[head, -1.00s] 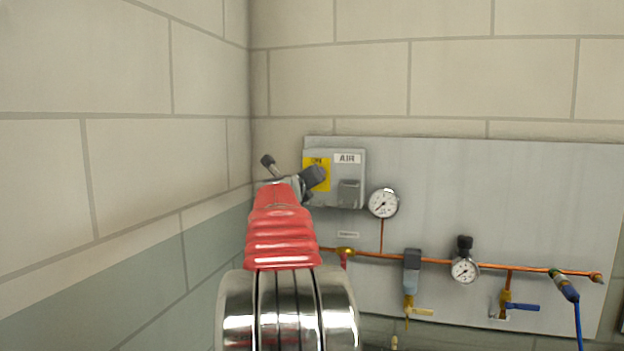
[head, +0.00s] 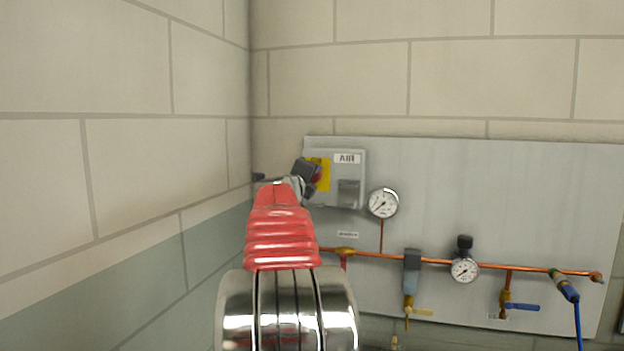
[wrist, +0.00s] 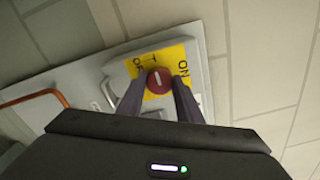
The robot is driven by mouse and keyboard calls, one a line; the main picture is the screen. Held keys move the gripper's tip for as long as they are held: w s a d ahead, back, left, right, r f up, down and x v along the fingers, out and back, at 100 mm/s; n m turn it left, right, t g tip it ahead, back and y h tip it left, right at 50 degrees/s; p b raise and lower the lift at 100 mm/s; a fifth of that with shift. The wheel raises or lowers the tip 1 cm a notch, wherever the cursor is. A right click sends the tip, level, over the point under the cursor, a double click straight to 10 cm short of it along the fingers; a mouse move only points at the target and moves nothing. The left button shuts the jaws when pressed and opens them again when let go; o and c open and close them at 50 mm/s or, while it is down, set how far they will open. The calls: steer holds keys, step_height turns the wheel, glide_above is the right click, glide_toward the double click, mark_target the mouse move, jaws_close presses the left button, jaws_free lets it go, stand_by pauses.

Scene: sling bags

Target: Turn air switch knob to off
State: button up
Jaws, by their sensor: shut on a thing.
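The air switch knob (wrist: 160,77) is round and red with a white mark. It sits on a yellow plate (wrist: 177,53) with ON lettering at right and partly hidden OFF lettering at left in the wrist view. My gripper (wrist: 159,88) has its two dark fingers on either side of the knob and is shut on it. My gripper hides part of the yellow plate there.
A grey panel (head: 500,200) carries the box, a pressure gauge (head: 383,203), copper pipe (head: 440,262), valves and a second gauge (head: 464,270). A block wall (head: 150,160) stands close on the left of my arm.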

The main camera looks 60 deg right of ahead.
steer(key=shift+w+f, duration=0.1)
steer(key=o, duration=1)
steer(key=shift+o, duration=0.2)
steer(key=s+a, duration=0.2)
steer(key=a, duration=1.1)
steer(key=shift+a, duration=0.35)
steer(key=shift+s, duration=0.1)
